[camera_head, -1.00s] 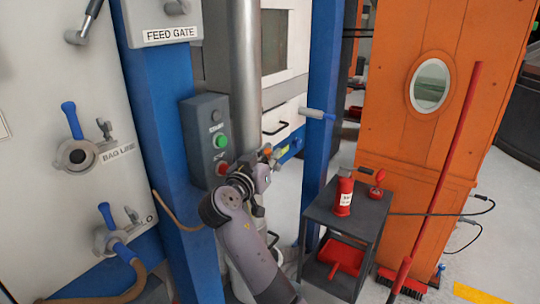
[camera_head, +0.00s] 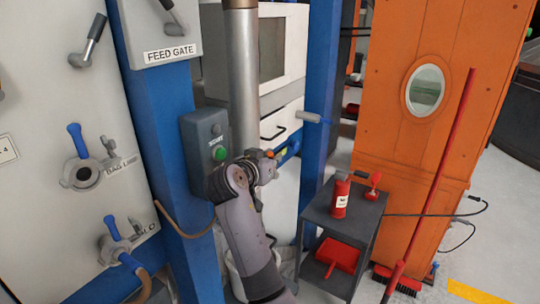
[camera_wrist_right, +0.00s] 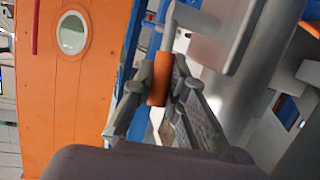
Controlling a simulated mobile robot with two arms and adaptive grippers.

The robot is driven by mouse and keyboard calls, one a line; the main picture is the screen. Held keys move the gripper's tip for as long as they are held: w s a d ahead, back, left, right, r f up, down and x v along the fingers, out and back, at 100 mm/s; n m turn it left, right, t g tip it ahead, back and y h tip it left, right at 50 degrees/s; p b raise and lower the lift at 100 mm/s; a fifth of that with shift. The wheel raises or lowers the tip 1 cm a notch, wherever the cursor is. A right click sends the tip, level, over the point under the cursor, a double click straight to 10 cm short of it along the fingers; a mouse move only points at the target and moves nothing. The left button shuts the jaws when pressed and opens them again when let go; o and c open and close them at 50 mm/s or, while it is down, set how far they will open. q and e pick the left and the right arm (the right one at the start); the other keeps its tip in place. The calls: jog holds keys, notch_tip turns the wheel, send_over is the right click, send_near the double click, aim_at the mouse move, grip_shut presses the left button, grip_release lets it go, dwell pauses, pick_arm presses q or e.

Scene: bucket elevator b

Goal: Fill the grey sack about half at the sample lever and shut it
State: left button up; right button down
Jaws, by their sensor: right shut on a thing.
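My right gripper (camera_head: 268,164) is beside the steel pipe, right of the button box; its fingers are small and partly hidden by its own arm. In the right wrist view, the right gripper (camera_wrist_right: 158,100) is shut on an orange lever handle (camera_wrist_right: 160,78). The handle is on a bent grey rod (camera_wrist_right: 170,25) that runs up to a grey housing. Part of a pale grey shape (camera_head: 236,282) shows low behind my right arm; I cannot tell whether it is the grey sack. My left gripper is not in view.
A button box (camera_head: 206,150) is on the blue post just left of my arm. The steel pipe (camera_head: 243,65) stands behind it. A dark cart (camera_head: 368,232) with a red extinguisher (camera_head: 341,195) stands to the right, before an orange cabinet (camera_head: 392,130). A FEED GATE sign (camera_head: 170,53) is upper left.

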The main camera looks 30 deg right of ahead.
jog(key=shift+r, duration=0.1)
jog(key=c, duration=1.6)
grip_release()
jog(key=shift+o, duration=0.2)
jog(key=v, duration=0.7)
jog(key=shift+a, duration=0.2)
jog(key=shift+s, duration=0.1)
